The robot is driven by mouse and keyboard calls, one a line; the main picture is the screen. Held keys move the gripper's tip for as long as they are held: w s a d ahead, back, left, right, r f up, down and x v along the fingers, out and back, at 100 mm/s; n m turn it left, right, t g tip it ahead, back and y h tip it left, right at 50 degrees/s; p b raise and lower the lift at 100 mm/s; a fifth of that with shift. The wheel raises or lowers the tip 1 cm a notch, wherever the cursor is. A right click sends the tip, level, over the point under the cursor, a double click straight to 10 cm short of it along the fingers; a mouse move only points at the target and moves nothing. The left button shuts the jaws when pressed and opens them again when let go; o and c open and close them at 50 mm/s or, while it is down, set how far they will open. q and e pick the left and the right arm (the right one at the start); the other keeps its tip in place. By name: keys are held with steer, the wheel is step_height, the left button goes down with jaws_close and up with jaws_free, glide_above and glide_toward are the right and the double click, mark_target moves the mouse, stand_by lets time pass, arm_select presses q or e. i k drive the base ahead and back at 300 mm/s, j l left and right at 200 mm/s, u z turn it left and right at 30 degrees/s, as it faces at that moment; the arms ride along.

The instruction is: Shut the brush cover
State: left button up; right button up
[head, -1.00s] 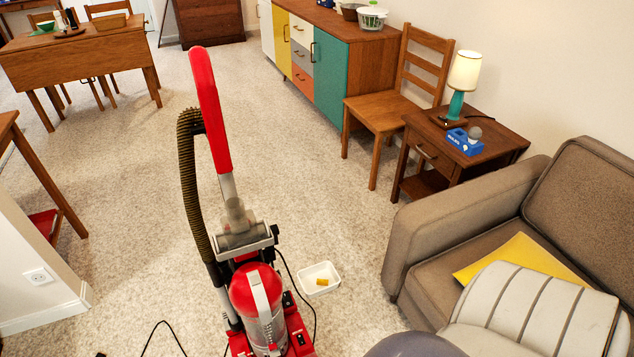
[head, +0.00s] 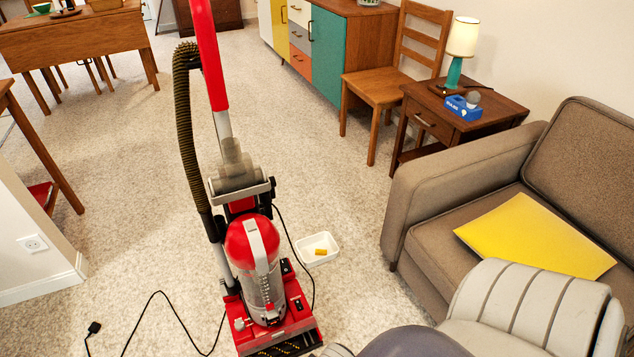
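A red upright vacuum cleaner (head: 252,245) stands on the carpet in the middle of the head view, its handle upright. Its red floor head (head: 272,328) is at the bottom of the picture. A dark strip with yellow marks, which looks like the brush (head: 288,347), shows along its front edge and is partly cut off by the frame. I cannot tell how the brush cover sits. Neither of my grippers is in view; only grey and white parts of my arm show at the bottom right.
A white tub (head: 317,247) with a small yellow item stands on the floor right of the vacuum. A power cord (head: 150,297) lies to the left. Open carpet lies left of the vacuum.

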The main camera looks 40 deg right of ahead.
mark_target(297, 325)
steer(key=z, duration=0.9)
